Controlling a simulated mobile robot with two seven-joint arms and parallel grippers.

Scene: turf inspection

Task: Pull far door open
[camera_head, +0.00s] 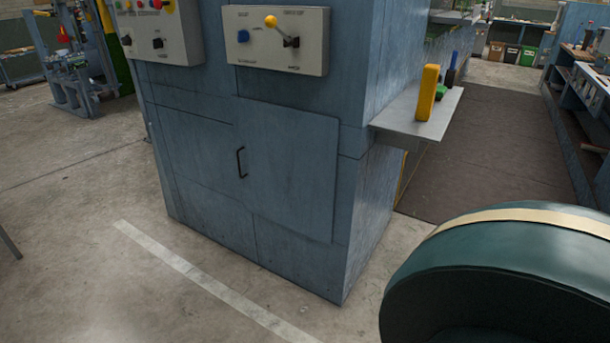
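A blue-grey metal cabinet (205,195) stands in the middle of the view. A flat door (290,170) of the same colour is on its front face, below the control boxes. A black upright bar handle (241,162) is near the door's left edge. The door lies flat, or nearly flat, against the cabinet front; no inside shows. I cannot tell whether there is a small gap at its edge. No second door is plain to see, so I cannot tell how this one relates to the far door. Neither of my grippers is in view.
Two control boxes (276,40) (158,33) sit above the door. A metal shelf (410,118) with a yellow block (427,92) juts from the cabinet's right side. A large dark green rounded object (500,275) fills the lower right. The floor before the cabinet is clear, with a white line (195,275).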

